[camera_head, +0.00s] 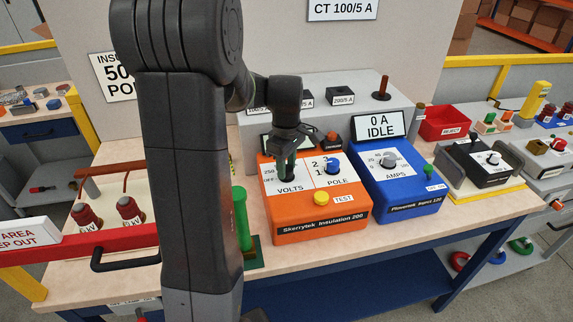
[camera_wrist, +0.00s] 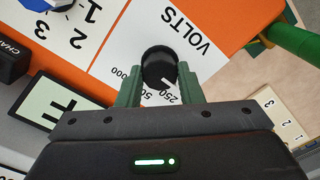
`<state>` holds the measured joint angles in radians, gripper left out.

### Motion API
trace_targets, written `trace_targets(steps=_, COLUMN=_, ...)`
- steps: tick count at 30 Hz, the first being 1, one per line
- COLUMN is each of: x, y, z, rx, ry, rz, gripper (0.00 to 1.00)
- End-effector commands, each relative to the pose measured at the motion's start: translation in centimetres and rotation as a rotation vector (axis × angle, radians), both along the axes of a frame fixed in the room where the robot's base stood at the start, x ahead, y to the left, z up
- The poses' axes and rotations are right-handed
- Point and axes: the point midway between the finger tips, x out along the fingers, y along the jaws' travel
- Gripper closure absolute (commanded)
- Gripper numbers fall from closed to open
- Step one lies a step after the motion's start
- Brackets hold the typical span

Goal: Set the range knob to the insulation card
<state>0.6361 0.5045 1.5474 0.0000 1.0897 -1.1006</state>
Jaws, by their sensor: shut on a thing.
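The orange insulation tester (camera_head: 318,213) stands on the bench. Its range knob sits on the white VOLTS panel and is mostly hidden by my gripper (camera_head: 287,160) in the head view. In the wrist view, the black round knob (camera_wrist: 158,65) is between the green fingertips of my gripper (camera_wrist: 159,74), which is shut on it. A white mark on the knob appears to point near the 250 label; other scale numbers are partly hidden by the fingers. The insulation card (camera_head: 112,78) is on the back wall, its right part hidden by my arm; "INSU" and "50" are readable.
Right of the range knob is a blue POLE knob (camera_head: 333,166), with a yellow TEST button (camera_head: 321,198) below. A blue AMPS unit (camera_head: 398,182) showing IDLE stands to the right. A green post (camera_head: 241,218) stands close to the left of the tester.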

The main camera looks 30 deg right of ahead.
Motion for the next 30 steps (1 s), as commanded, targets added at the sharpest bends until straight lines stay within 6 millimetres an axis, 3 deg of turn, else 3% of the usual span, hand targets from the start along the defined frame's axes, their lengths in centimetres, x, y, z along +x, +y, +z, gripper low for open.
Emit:
trace_targets(steps=11, x=0.04, y=-0.03, z=0.04, rx=-0.001, ry=0.000, rz=-0.195, gripper=0.89)
trace_targets(steps=30, x=0.05, y=-0.08, z=0.08, rx=0.000, ry=-0.001, rz=-0.798, gripper=0.89)
